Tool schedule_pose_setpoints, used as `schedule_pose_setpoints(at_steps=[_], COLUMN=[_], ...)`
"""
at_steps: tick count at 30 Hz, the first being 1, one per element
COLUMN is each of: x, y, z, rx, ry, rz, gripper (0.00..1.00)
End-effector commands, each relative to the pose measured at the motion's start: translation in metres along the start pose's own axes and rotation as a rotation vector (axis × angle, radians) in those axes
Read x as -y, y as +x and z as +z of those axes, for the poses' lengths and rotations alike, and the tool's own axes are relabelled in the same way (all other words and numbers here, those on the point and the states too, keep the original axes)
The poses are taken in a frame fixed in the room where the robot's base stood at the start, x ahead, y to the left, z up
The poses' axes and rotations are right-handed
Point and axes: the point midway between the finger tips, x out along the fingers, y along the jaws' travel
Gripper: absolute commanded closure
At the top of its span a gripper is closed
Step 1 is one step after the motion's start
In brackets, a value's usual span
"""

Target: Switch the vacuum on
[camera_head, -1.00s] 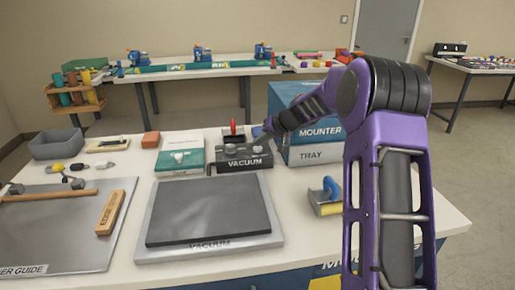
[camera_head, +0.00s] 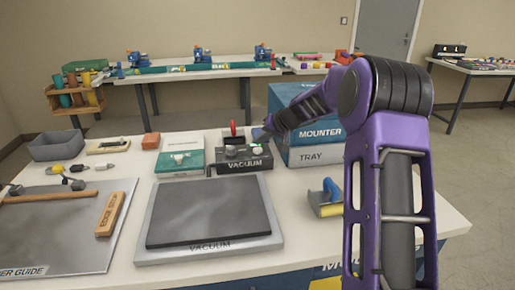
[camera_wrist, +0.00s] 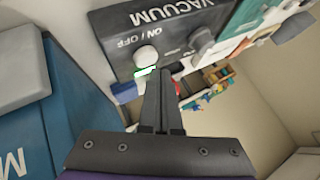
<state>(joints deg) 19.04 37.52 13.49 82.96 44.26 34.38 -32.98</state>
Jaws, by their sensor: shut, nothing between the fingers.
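The dark vacuum control box (camera_head: 242,164) stands behind the flat vacuum plate (camera_head: 209,214) on the near table. A green light shows on its top right in the head view. In the wrist view the box (camera_wrist: 112,22) is labelled VACUUM and ON / OFF.
A blue and white box marked MOUNTER and TRAY (camera_head: 316,155) stands close on the right of the vacuum box. A green-topped unit (camera_head: 181,157) stands on its left. The table's right front corner is clear.

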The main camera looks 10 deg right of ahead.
Motion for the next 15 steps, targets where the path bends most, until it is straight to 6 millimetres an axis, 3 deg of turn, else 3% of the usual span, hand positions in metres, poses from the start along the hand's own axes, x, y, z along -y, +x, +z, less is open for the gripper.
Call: schedule_pose_setpoints(at_steps=[9,15], x=[0.001,0.009], y=[-0.001,-0.012], z=[-0.001,-0.009], rx=[0.0,-0.001], ry=[0.0,-0.001], rz=[0.0,0.0], gripper=[1.0,1.0])
